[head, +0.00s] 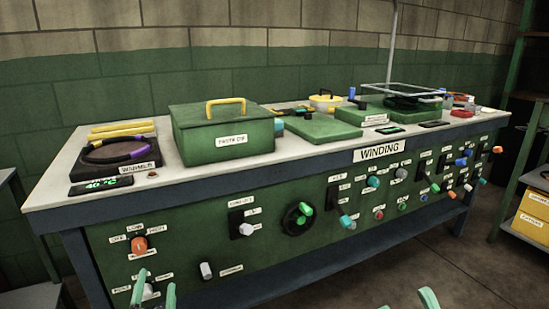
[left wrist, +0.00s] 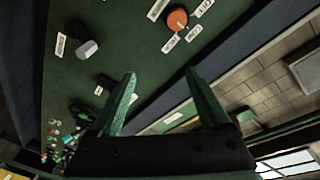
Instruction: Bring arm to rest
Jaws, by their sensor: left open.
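My left gripper (head: 154,288) is at the lower left of the green workbench panel (head: 290,240). Its two green fingers are apart, with a pale knob (head: 149,292) showing between or behind them; whether they touch it cannot be told. In the left wrist view the gripper (left wrist: 165,85) is open, with nothing held between its fingers. My right gripper (head: 396,302) shows only as green fingertips at the bottom edge; they are apart, and the rest is out of view.
An orange knob (head: 139,244) and a white knob (head: 206,271) stick out near my left gripper. Above are a worktop (head: 290,160), a green lidded box (head: 225,128) and a warmer display (head: 100,184). Open floor (head: 400,265) lies before the bench; a shelf (head: 530,233) stands right.

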